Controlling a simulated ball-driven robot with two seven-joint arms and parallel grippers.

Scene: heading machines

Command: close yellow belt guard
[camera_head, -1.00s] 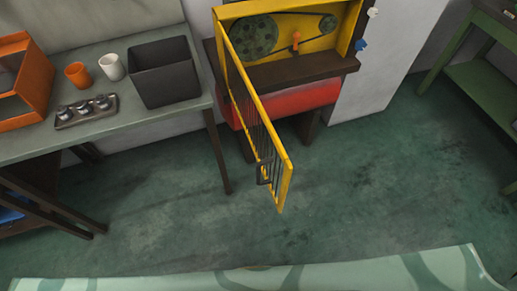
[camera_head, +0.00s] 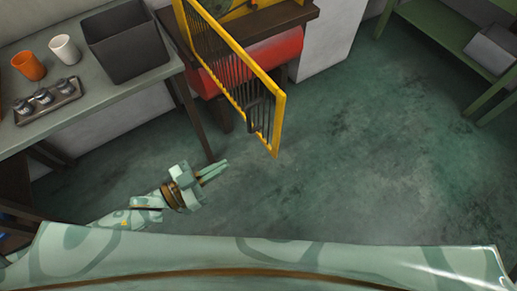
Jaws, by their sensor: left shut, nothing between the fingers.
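The yellow belt guard (camera_head: 277,115) is a barred, framed door that stands swung open, sticking out toward me from the machine. A dark handle (camera_head: 253,113) sits near its free end. The yellow housing (camera_head: 232,11) behind it is mostly cut off by the top edge. My left gripper (camera_head: 221,170) is low over the floor, to the left of the guard's free end and apart from it. Its fingers are together and hold nothing. My right gripper is not in view.
A grey table (camera_head: 104,97) at left holds a dark bin (camera_head: 127,44), an orange cup (camera_head: 28,65), a white cup (camera_head: 64,49) and a tray of metal parts (camera_head: 47,101). A red cylinder (camera_head: 277,49) lies under the machine. A green shelf (camera_head: 440,38) stands at right. The floor between is clear.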

